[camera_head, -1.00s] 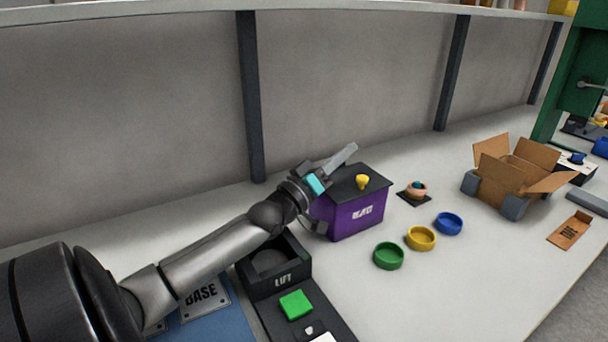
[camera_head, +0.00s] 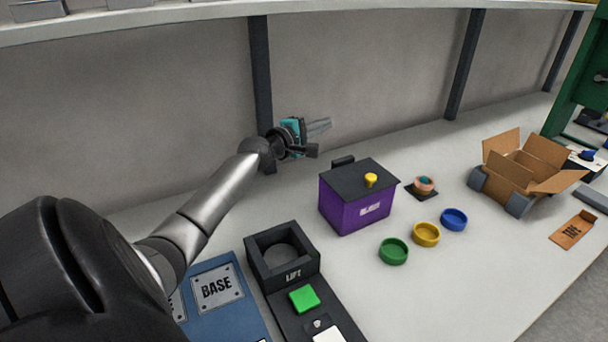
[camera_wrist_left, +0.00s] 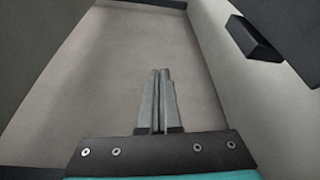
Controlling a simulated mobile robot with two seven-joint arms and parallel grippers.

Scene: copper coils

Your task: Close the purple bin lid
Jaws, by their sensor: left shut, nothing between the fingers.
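The purple bin (camera_head: 352,210) stands upright on the bench in the head view. Its dark lid (camera_head: 350,180) lies flat over the top, with a yellow knob (camera_head: 371,180) near its front edge. A dark block (camera_head: 343,161) shows at the lid's back edge. My left gripper (camera_head: 328,126) is in the air behind and to the left of the bin, above it and apart from it. Its fingers are together and empty, as the left wrist view (camera_wrist_left: 160,75) also shows. My right gripper is not in view.
Green (camera_head: 393,251), yellow (camera_head: 426,234) and blue (camera_head: 454,219) rings lie right of the bin. An open cardboard box (camera_head: 515,180) stands farther right. A black LIFT fixture (camera_head: 282,268) is in front left. A wall with dark posts (camera_head: 261,90) and a shelf (camera_head: 200,14) bound the back.

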